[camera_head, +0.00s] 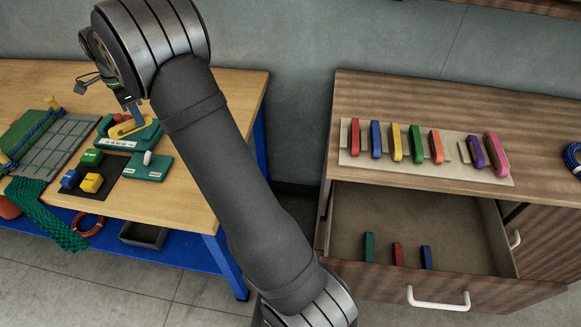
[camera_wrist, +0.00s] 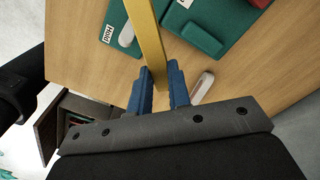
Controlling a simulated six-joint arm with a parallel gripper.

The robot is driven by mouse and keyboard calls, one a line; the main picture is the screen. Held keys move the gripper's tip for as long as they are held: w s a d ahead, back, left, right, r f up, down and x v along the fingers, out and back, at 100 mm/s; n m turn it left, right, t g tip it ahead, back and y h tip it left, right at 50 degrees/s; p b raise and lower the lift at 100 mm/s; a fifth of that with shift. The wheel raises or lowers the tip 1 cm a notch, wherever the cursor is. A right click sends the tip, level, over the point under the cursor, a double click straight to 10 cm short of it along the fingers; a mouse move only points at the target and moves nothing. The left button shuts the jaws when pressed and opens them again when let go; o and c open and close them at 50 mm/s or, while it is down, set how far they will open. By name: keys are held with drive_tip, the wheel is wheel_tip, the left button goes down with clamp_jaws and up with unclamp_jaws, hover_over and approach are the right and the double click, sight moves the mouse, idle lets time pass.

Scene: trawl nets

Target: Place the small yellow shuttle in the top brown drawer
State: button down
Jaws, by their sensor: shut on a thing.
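My gripper (camera_wrist: 160,80) has its blue fingers shut on a yellow shuttle (camera_wrist: 149,38). In the head view the held shuttle (camera_head: 127,128) shows above a green block with a white label on the wooden table; I cannot tell whether it touches the block. Another yellow shuttle (camera_head: 396,143) stands in a row on a pale board on the brown cabinet. The top brown drawer (camera_head: 390,282) is pulled open at the right. Green (camera_head: 369,247), red (camera_head: 398,253) and blue (camera_head: 426,257) shuttles stand inside near its front, with bare floor behind them.
The wooden table (camera_head: 190,190) also carries a second green block (camera_head: 148,167), a dark mat with small coloured blocks (camera_head: 91,182), and netting (camera_head: 50,145). A floor gap separates table and cabinet. The row of coloured shuttles (camera_head: 435,146) stands just above the open drawer.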

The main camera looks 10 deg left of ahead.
wheel_tip(320, 180, up, 5)
drive_tip(key=shift+w+d+r, duration=0.1)
drive_tip(key=shift+w, duration=0.05)
drive_tip(key=w+d+m, duration=0.3)
drive_tip(key=w+d, duration=0.4)
drive_tip(key=d, duration=0.3)
drive_tip(key=w+d+m, duration=0.2)
drive_tip(key=w+d, duration=0.5)
drive_tip(key=d, duration=0.2)
drive_tip(key=w+d+m, duration=0.2)
drive_tip(key=d+m, duration=0.2)
drive_tip(key=d, duration=1.2)
drive_tip(key=w+d+m, duration=0.3)
drive_tip(key=d+m, duration=0.1)
drive_tip(key=d, duration=1.2)
drive_tip(key=s+d+m, duration=0.3)
drive_tip(key=s+d, duration=0.1)
drive_tip(key=d, duration=1)
drive_tip(key=m, duration=1.1)
hover_over(453, 268)
wheel_tip(453, 268, down, 38)
drive_tip(key=shift+r, duration=0.2)
